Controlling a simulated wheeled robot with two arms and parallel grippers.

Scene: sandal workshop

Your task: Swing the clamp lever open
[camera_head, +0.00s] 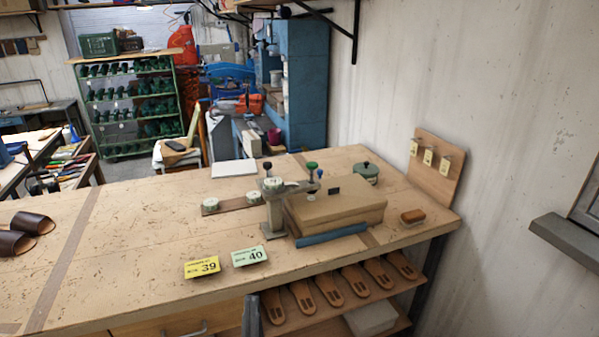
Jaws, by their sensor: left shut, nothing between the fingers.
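A grey-green clamp or press (275,214) stands upright on the workbench, against the left side of a tan box-like block (345,205). A pale round labelled disc sits on its top. A black knob (267,166) rises just behind it, and a green knob (311,166) and a small blue knob (320,173) stand to its right. I cannot tell which knob belongs to the clamp lever. My right gripper is not in view.
Yellow card 39 (202,267) and green card 40 (249,256) lie near the front edge. A blue bar (331,234) lies before the block. A brush (412,216) and a lidded pot (366,172) are right. Brown sandals (32,223) lie left. The bench's left-centre is clear.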

